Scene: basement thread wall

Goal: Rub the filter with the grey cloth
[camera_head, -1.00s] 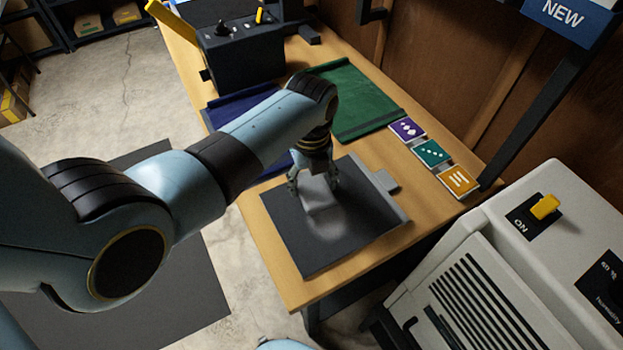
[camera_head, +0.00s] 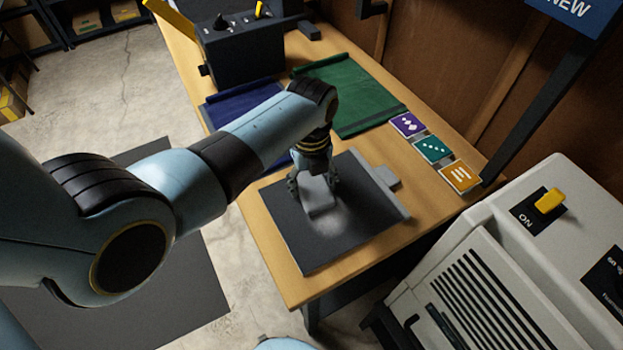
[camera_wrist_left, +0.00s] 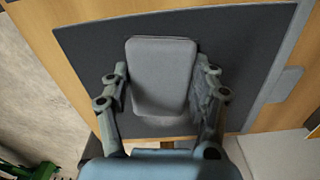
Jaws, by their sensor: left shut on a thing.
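The filter (camera_head: 285,240) is a dark grey flat panel lying on the wooden table, with a lighter edge strip and tab on its right side. It also fills much of the left wrist view (camera_wrist_left: 85,50). A pale patch shows on its surface just in front of the cloth. The grey cloth (camera_wrist_left: 161,75) looks like a folded, rounded pad. It also shows in the head view (camera_head: 319,201), over the filter's upper middle. My left gripper (camera_head: 314,190) is shut on the cloth, a finger on each side. Whether the cloth touches the filter is hard to tell. My right gripper is out of view.
A green mat (camera_head: 352,92) and a blue mat (camera_head: 240,105) lie behind the filter. A dark control box (camera_head: 245,55) stands at the far end. Purple, teal and orange cards (camera_head: 460,176) line the right edge. A pale machine with a yellow switch (camera_head: 549,200) stands at right.

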